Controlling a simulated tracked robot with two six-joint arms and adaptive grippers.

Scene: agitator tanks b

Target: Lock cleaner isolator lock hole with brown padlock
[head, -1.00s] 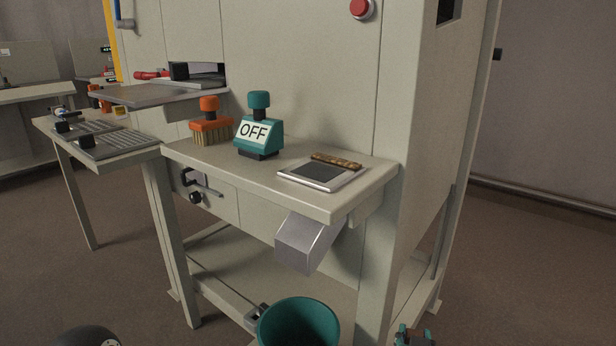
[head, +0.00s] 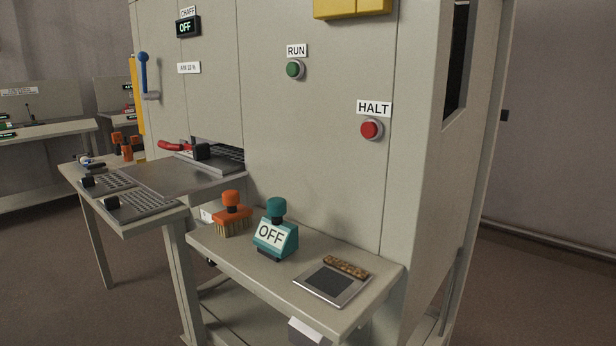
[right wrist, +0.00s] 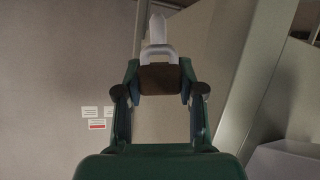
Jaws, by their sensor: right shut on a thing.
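In the right wrist view, my right gripper (right wrist: 160,88) is shut on the brown padlock (right wrist: 160,77). The padlock's dark brown body sits between the fingertips, with its pale metal shackle pointing up, away from the palm. A pale, narrow upright piece shows just beyond the shackle; I cannot tell whether it touches. A blue-handled lever (head: 143,72) is on the cabinet's left part in the head view; I cannot tell whether it is the cleaner isolator, and no lock hole can be made out. Neither gripper shows in the head view.
The tall cabinet (head: 310,130) carries RUN (head: 295,69) and HALT (head: 371,129) buttons. Its shelf (head: 355,312) holds an orange brush (head: 232,214), a teal OFF block (head: 275,235) and a flat tray (head: 325,284). A grey side table (head: 165,178) stands left. Floor is open at right.

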